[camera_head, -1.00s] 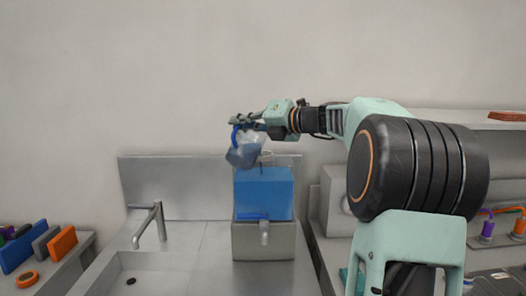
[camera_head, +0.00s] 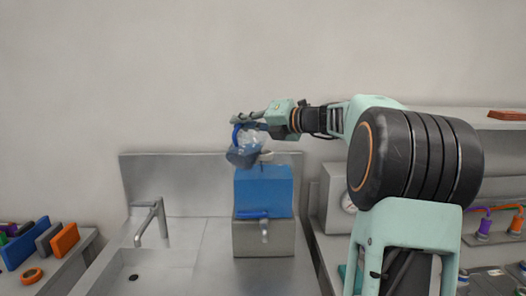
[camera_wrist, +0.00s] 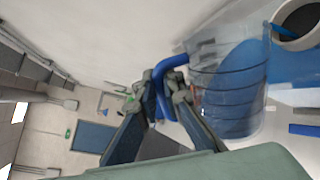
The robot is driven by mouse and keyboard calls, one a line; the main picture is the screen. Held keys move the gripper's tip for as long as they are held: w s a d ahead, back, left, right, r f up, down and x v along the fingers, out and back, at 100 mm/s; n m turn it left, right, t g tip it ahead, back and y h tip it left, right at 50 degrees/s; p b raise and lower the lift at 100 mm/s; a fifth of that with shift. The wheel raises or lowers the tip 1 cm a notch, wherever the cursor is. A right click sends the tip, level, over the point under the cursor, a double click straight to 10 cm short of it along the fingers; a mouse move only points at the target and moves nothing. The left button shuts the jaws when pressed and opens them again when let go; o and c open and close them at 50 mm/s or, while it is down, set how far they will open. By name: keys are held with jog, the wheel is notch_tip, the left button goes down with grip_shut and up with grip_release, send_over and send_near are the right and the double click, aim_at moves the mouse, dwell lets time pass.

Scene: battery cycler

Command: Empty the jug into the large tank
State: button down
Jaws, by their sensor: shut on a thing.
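The clear jug (camera_head: 245,152) with a blue handle is tilted above the large tank (camera_head: 263,192), holding blue liquid. In the wrist view the jug (camera_wrist: 228,85) fills the right side, with blue liquid still visible in it. My gripper (camera_head: 243,121) is shut on the jug's blue handle, which also shows between the fingers in the wrist view (camera_wrist: 165,84). The tank is blue, stands on a grey block, and has a pale round opening on top (camera_wrist: 298,20). The jug's lower edge is close beside that opening; I cannot tell whether they touch or liquid is flowing.
A sink (camera_head: 160,272) with a faucet (camera_head: 151,222) lies to the left. A grey cabinet with a gauge (camera_head: 348,203) stands close on the right. The wall behind is bare.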

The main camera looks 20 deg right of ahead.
jog(key=shift+w+d+r+m+p, duration=0.1)
jog(key=shift+w+d+m+p, duration=0.65)
jog(key=shift+p, duration=2.9)
jog(key=shift+d+r+m+g+y+p, duration=0.25)
jog(key=shift+m+y+p, duration=0.2)
jog(key=shift+p, duration=1.5)
jog(key=shift+w+d+r+m, duration=0.3)
jog(key=shift+w+d+m, duration=0.15)
jog(key=shift+d, duration=0.1)
jog(key=shift+w+d+r+m, duration=0.35)
jog(key=shift+d+m, duration=0.1)
jog(key=shift+d, duration=0.1)
jog(key=shift+w+d+r+m+g, duration=0.1)
jog(key=shift+w+d+m+g, duration=0.2)
jog(key=shift+w+d, duration=0.15)
jog(key=shift+w+d+r+m, duration=0.25)
jog(key=shift+w+d+m, duration=0.1)
jog(key=shift+d+m, duration=0.2)
